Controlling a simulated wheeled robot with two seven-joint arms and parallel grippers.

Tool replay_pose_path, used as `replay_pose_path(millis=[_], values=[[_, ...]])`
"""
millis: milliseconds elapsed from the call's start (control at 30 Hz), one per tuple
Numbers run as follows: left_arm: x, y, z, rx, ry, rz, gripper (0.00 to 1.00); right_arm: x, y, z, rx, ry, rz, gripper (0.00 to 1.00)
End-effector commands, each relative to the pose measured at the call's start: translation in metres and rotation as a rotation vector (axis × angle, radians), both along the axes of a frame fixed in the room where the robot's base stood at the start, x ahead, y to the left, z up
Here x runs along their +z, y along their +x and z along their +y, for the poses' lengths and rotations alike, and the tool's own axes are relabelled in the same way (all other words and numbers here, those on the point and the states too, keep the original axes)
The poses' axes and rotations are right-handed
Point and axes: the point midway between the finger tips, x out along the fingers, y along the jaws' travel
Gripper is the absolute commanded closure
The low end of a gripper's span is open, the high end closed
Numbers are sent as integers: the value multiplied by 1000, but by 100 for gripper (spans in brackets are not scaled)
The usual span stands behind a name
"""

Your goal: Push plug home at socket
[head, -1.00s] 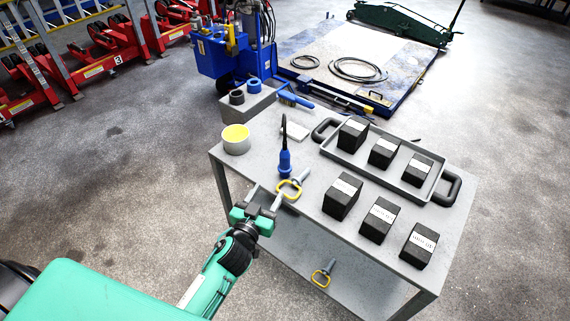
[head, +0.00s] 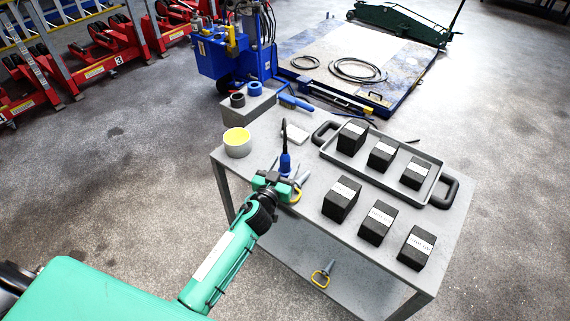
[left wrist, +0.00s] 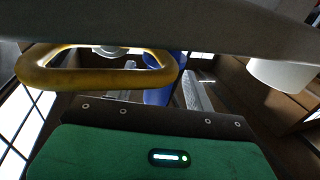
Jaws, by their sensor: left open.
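A blue plug (head: 285,163) with a black cable rising from it stands upright near the front edge of the grey trolley top. My left gripper (head: 283,179) is open just in front of it and hides its lower end. A pin with a yellow loop handle (head: 296,195) lies beside the gripper, partly covered by it. In the left wrist view the yellow loop (left wrist: 95,68) is close, with a blue part, probably the plug (left wrist: 160,92), behind it. I cannot make out a socket, or whether the gripper touches anything. My right gripper is out of view.
Black labelled blocks (head: 376,222) stand to the right, and more are in a grey tray (head: 328,152). A blue brush (head: 294,102) lies behind. Another yellow-handled pin (head: 322,276) lies on the lower shelf.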

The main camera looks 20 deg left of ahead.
Motion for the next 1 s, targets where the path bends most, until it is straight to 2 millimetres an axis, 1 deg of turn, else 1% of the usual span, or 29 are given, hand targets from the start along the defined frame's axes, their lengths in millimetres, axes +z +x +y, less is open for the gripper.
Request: replay_pose_path(millis=[33,100,167,300,467,500,567,600,733,800,1000], values=[[5,8,-1,0,1,-1,47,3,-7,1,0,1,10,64],[2,17,-2,0,0,0,47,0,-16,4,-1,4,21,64],[2,22,-2,0,1,-1,47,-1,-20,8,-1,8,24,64],[1,28,-3,-1,0,0,47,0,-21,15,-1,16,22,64],[1,28,-3,-1,0,0,47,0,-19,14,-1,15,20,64],[1,28,-3,-1,0,0,48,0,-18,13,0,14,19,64],[1,28,-3,-1,0,0,60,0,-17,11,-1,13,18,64],[1,28,-3,-1,0,0,68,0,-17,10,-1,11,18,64],[1,28,-3,-1,0,0,94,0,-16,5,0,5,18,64],[1,28,-3,-1,0,0,100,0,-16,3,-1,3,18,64],[2,28,-3,-1,0,-1,100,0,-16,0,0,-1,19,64]])
